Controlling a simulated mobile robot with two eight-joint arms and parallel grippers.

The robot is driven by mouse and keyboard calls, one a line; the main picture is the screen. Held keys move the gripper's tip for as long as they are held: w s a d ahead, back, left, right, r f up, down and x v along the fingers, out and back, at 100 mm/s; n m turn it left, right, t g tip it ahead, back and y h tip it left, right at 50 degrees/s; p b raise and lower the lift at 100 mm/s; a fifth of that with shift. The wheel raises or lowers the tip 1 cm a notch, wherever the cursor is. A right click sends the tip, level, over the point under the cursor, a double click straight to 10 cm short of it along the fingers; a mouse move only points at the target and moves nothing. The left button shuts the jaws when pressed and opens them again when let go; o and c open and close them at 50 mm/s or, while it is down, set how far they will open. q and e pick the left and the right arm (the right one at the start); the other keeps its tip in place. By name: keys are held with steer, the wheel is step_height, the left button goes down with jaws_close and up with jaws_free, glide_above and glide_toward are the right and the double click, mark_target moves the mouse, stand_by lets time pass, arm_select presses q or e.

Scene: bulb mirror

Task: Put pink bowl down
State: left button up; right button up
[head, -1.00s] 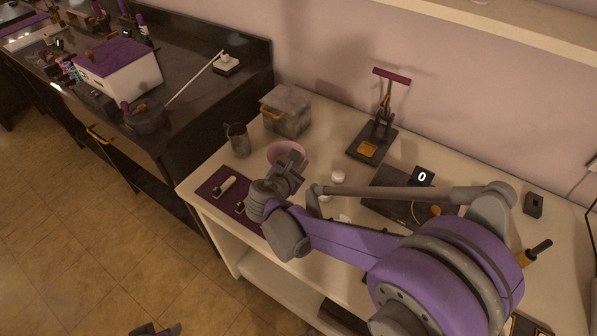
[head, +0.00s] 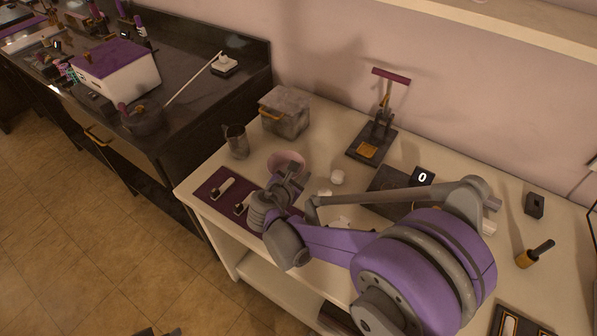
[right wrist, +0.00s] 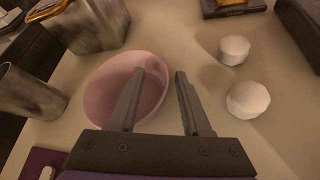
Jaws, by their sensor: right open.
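The pink bowl (head: 286,159) stands upright on the pale table, near its left end. In the right wrist view the bowl (right wrist: 100,92) looks empty and appears to rest on the tabletop. My right gripper (head: 294,168) is at the bowl's near right side. In the right wrist view this gripper (right wrist: 159,72) is open, with one finger over the bowl's inside and the other outside its right rim. The rim lies between the fingers. A small dark piece at the bottom edge of the head view may be my left gripper (head: 158,332); its jaws cannot be made out.
A metal pitcher (head: 236,142) and a metal box (head: 285,113) stand behind and left of the bowl. A purple mat (head: 213,191) holds small tools. White round pieces (right wrist: 247,99) lie right of the bowl. A stand (head: 380,125) and scale (head: 388,187) are further right.

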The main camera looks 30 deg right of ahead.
steer(key=shift+r, duration=0.15)
steer(key=p+v, duration=0.1)
steer(key=v, duration=1)
steer(key=shift+a+r, duration=0.1)
steer(key=shift+a, duration=0.05)
steer(key=shift+s+a+r, duration=0.15)
steer(key=shift+s+a, duration=0.05)
steer(key=shift+s, duration=0.05)
